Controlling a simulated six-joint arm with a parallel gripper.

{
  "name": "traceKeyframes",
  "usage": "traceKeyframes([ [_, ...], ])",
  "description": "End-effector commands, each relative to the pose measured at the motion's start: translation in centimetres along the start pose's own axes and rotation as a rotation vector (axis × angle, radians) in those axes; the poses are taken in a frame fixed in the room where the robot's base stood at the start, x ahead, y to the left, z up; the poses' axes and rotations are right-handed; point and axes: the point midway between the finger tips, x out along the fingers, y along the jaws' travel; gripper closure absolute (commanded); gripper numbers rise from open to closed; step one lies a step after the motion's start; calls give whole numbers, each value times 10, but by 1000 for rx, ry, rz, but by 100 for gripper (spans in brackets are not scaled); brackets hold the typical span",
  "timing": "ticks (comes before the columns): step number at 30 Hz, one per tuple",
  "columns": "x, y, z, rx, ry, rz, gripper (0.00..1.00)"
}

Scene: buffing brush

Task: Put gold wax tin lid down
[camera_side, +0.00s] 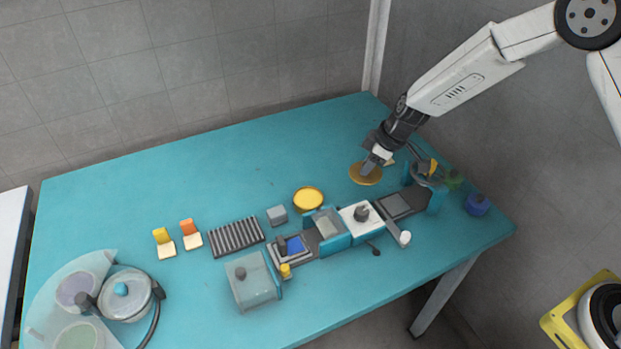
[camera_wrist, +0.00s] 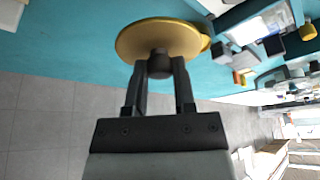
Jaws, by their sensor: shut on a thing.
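The gold wax tin lid (camera_wrist: 135,40) is a round gold disc with a dark knob in its middle. My gripper (camera_wrist: 160,65) is shut on that knob in the wrist view. In the side view the lid (camera_side: 357,176) is at the right of the teal table, below my gripper (camera_side: 370,166). I cannot tell whether the lid touches the table. A round open tin with a yellow top (camera_side: 308,198) stands to the left of the lid; it looks like the wax tin.
A row of grey, white and teal fixtures (camera_side: 360,215) runs across the table in front of the lid. A teal-framed holder (camera_side: 437,200) and green and blue knobbed pots (camera_side: 477,204) stand to the right. The table behind and left of the lid is clear.

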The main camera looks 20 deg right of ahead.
Motion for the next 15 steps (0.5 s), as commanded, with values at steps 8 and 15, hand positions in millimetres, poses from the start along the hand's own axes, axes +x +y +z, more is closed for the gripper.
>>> traceKeyframes([
  [8,31,15,-10,1,-2,-2,100],
  [15,58,27,-15,-1,-1,-1,100],
])
